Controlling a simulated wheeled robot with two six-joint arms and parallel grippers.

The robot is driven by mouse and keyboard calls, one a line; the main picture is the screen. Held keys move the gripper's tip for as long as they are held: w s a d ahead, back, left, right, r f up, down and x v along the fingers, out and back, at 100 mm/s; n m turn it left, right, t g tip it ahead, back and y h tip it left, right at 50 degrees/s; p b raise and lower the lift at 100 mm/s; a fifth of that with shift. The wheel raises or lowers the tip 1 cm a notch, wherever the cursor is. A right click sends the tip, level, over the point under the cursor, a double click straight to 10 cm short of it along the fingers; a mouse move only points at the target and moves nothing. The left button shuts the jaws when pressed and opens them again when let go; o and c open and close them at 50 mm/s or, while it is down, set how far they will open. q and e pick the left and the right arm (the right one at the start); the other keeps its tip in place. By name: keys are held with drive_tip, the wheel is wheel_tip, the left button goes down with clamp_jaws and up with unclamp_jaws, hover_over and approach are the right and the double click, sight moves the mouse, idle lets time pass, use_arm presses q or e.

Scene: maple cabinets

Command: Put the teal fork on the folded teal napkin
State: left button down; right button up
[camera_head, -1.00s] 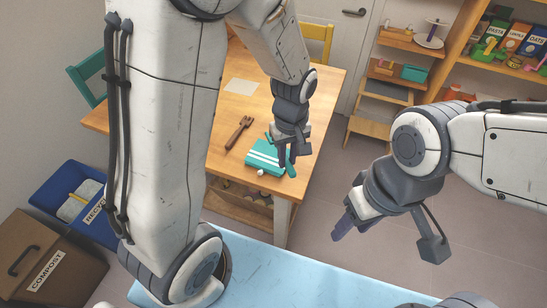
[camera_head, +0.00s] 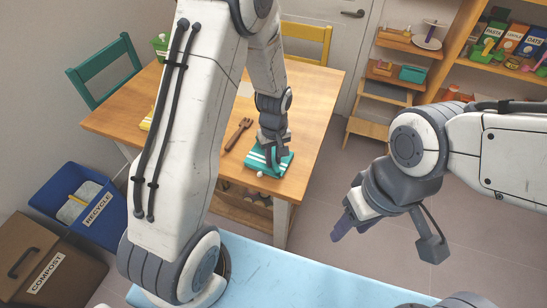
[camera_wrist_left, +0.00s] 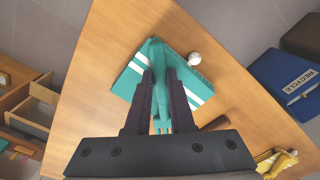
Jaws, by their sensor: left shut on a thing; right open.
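The folded teal napkin (camera_head: 262,163) with white stripes lies on the wooden table near its front corner; it also shows in the left wrist view (camera_wrist_left: 127,82). My left gripper (camera_head: 272,160) is over the napkin, pointing down. In the left wrist view it is shut on the teal fork (camera_wrist_left: 157,62), which lies lengthwise between the fingers, its far end over the napkin. I cannot tell whether the fork touches the napkin. In the head view the gripper mostly hides the fork. My right gripper (camera_head: 345,226) is open and empty, away from the table to the right.
A brown wooden fork (camera_head: 238,134) lies left of the napkin. A small white round object (camera_wrist_left: 194,58) sits beside the napkin. A yellow item (camera_wrist_left: 277,162) is further off on the table (camera_head: 304,120). Floor lies between table and right arm.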

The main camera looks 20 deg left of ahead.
use_arm(q)
drive_tip(key=shift+f, duration=0.2)
drive_tip(key=c, duration=0.8)
unclamp_jaws()
